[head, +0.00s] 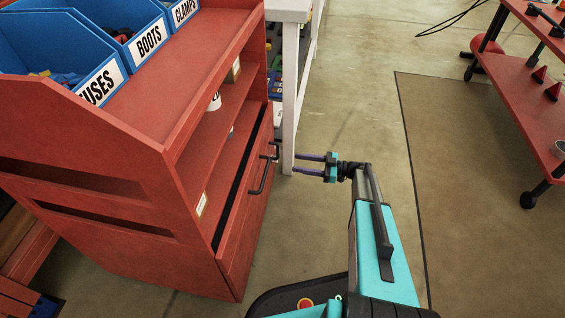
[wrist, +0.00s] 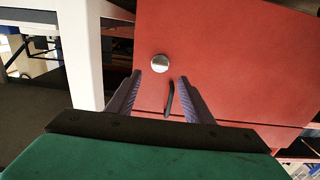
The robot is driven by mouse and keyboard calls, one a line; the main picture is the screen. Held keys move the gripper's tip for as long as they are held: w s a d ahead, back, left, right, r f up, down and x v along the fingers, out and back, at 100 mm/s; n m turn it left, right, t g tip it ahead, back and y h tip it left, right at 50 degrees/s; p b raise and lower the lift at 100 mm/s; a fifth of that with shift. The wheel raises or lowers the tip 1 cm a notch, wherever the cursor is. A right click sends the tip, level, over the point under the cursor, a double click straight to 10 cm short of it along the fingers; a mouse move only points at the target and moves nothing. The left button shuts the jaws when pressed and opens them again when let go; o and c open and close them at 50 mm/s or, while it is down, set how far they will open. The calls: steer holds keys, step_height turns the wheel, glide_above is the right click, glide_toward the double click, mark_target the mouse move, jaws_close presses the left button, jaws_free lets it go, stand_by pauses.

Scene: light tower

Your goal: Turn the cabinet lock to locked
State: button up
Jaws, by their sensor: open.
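The red cabinet (head: 245,225) stands at left in the head view, and its red front (wrist: 230,60) fills much of the wrist view. A round silver lock (wrist: 160,63) sits on that front, just beyond my fingertips and roughly centred between them in the picture. Its slot or marking is too small to read. I cannot make out the lock in the head view. My gripper (head: 296,163) is open and empty, with its two fingers pointing at the cabinet front; it also shows in the wrist view (wrist: 160,78). A black bar handle (head: 264,170) is on the front, seen nearly end-on between the fingers in the wrist view (wrist: 171,99).
Blue bins (head: 135,35) with labels stand on top of the cabinet. A white table leg (head: 291,100) stands close behind the gripper. A red wheeled cart (head: 530,75) is at the right. The floor (head: 490,220) between cart and arm is clear.

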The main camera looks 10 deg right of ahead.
steer(key=b+x, duration=0.1)
steer(key=x, duration=0.7)
steer(key=shift+b, duration=0.35)
steer(key=shift+c, duration=0.2)
steer(key=c, duration=1)
